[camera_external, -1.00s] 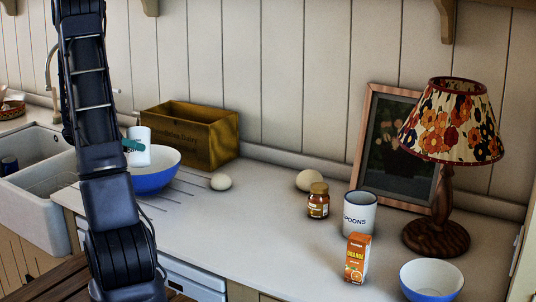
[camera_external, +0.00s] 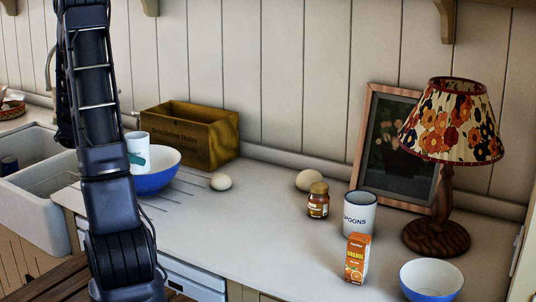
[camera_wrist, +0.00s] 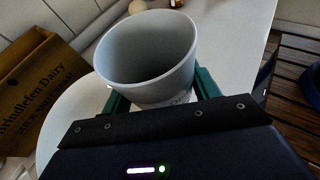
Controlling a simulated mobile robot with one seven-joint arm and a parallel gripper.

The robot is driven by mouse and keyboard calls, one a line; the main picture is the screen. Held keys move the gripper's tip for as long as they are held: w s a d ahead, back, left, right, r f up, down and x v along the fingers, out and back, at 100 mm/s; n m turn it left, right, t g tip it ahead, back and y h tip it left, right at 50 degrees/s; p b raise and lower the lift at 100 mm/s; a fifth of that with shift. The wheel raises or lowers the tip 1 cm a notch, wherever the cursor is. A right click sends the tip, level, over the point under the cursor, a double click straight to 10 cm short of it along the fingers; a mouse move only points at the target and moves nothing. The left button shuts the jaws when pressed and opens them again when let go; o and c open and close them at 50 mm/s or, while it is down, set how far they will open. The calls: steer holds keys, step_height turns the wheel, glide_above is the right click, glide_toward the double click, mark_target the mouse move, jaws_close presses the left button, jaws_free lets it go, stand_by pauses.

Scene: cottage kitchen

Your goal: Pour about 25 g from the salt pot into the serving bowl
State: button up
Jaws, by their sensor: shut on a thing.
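My gripper (camera_external: 138,158), with teal fingers, is shut on a white pot (camera_external: 137,143), which I take as the salt pot. In the wrist view the pot (camera_wrist: 148,55) is between the teal fingers, its round mouth facing the camera. Its inside looks grey; no salt can be made out. A blue bowl with a white inside (camera_external: 155,179) stands at the sink end of the counter, and the pot overlaps its left part in the outside view. Another blue-and-white bowl (camera_external: 431,283) stands at the front right. Which is the serving bowl I cannot tell.
A wooden box (camera_external: 200,138) stands behind the left bowl. The middle counter is clear.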

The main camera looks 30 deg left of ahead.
mark_target(148, 136)
steer(key=shift+r, duration=3.45)
steer(key=w+a+r+n+t+y, duration=0.1)
steer(key=w+a+n+y, duration=0.8)
steer(key=a, duration=0.3)
steer(key=w+a+r+n+y, duration=0.2)
steer(key=w+a+n+y, duration=0.7)
steer(key=a, duration=0.4)
steer(key=shift+w+t+y, duration=0.3)
steer(key=shift+t+y, duration=0.1)
steer(key=shift+y, duration=0.3)
steer(key=shift+a+r, duration=0.1)
steer(key=shift+r, duration=0.05)
